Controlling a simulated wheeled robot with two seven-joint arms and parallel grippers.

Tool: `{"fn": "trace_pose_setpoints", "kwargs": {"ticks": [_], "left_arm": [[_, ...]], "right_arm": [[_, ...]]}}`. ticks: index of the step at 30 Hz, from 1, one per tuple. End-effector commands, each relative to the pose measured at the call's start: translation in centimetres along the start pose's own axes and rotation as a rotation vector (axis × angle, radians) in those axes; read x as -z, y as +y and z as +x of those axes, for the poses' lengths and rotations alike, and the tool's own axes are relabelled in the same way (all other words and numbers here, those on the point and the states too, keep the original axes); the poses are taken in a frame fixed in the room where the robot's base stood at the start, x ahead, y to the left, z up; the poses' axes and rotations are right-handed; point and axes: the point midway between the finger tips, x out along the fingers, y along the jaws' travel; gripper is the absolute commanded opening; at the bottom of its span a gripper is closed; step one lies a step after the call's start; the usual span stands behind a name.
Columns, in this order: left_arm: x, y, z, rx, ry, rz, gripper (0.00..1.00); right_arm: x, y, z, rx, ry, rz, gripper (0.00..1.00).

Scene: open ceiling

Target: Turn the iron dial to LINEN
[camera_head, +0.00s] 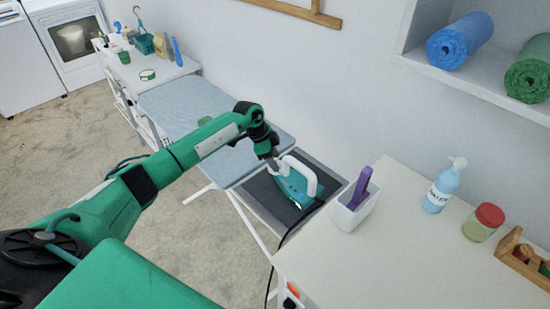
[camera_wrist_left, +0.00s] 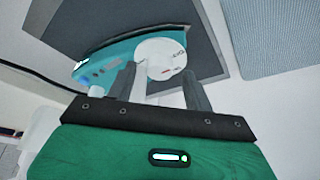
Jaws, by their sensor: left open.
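The iron (camera_head: 299,186) is teal with a white handle and lies on a dark rest pad (camera_head: 270,191) at the end of the ironing board. In the left wrist view the iron's teal body (camera_wrist_left: 105,65) shows with a round white dial (camera_wrist_left: 161,58). The dial carries small dark marks and a red mark, too small to read. My left gripper (camera_head: 275,168) is at the iron, beside its handle. In the left wrist view its two open grey fingers (camera_wrist_left: 160,80) are at the near side of the dial, partly covering its edge. I cannot tell whether they touch it.
The ironing board (camera_head: 180,105) with a blue cover extends to the back left. A white table (camera_head: 400,265) at the right holds a white holder (camera_head: 352,212) with a purple item, a spray bottle (camera_head: 444,185) and a red-lidded jar (camera_head: 484,222). A dark cord runs down from the iron.

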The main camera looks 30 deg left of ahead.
Motion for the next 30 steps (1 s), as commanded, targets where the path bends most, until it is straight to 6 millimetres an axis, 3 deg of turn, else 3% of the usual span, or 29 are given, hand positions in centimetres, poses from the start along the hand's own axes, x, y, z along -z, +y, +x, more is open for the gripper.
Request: {"fn": "trace_pose_setpoints", "kwargs": {"ticks": [12, 19, 30], "left_arm": [[-0.1, 0.0, 1.0, -0.001, -0.001, 0.000, 0.52], [0.0, 0.1, 1.0, -0.001, -0.001, 0.000, 0.09], [-0.1, -0.1, 1.1, -0.020, -0.001, 0.046, 0.07]], "right_arm": [[-1.3, -0.2, -0.2, 0.002, -0.016, 0.000, 0.00], [-1.3, -0.2, -0.2, 0.002, -0.017, 0.000, 0.00], [-1.1, -0.2, 0.1, 0.002, -0.015, 0.001, 0.00]]}}
